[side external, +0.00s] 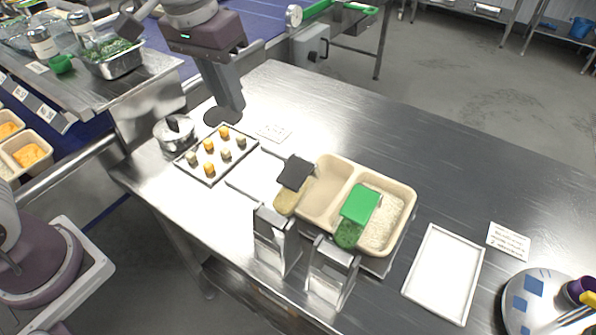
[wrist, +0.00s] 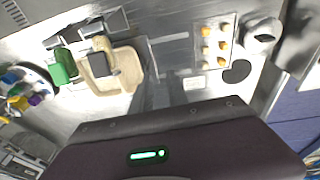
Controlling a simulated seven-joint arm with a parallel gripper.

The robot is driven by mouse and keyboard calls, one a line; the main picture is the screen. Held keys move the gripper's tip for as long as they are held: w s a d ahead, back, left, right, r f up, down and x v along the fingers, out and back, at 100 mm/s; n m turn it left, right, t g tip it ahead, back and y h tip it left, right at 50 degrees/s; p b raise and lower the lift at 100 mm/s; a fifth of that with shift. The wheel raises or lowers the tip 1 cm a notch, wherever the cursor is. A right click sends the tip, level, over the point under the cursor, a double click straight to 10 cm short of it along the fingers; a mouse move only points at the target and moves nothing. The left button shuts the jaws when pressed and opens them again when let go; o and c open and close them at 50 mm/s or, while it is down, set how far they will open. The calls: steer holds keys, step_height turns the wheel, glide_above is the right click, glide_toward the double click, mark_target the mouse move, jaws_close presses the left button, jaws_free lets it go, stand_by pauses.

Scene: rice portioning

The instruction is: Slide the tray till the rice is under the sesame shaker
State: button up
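A beige tray (side external: 340,163) with two compartments sits mid-table in the side view; it also shows in the wrist view (wrist: 127,54). White rice (side external: 384,230) lies in its right compartment; the left one looks empty. The sesame shaker (side external: 296,172), black-topped with a tan body, hangs over the tray's left edge. A green shaker (side external: 361,203) hangs over the rice compartment and hides part of the rice. My gripper (side external: 232,100) points down, left of and apart from the tray. Nothing is seen in it; whether its fingers are open is unclear.
Two metal stands (side external: 275,240) (side external: 331,275) are along the tray's front side. A small tray of cubes (side external: 210,176) and a metal pot (side external: 173,140) are at left. A white tray (side external: 445,275) lies at right. The table behind the beige tray is clear.

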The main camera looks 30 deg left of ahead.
steer(key=shift+g+y, duration=0.4)
steer(key=shift+g, duration=0.5)
steer(key=w+d+f, duration=0.1)
steer(key=w+f, duration=0.1)
steer(key=f, duration=0.2)
steer(key=w+d+f, duration=0.2)
steer(key=w+f, duration=0.1)
steer(key=f, duration=0.1)
steer(key=w+d+f, duration=0.2)
steer(key=w+f, duration=0.1)
steer(key=f, duration=0.1)
steer(key=shift+d+f, duration=0.1)
steer(key=shift+d, duration=0.05)
steer(key=f, duration=0.8)
steer(key=shift+w+d+f, duration=0.2)
steer(key=shift+d+f, duration=0.05)
steer(key=shift+f, duration=0.15)
steer(key=shift+c, duration=0.4)
jaws_close()
steer(key=shift+r, duration=0.1)
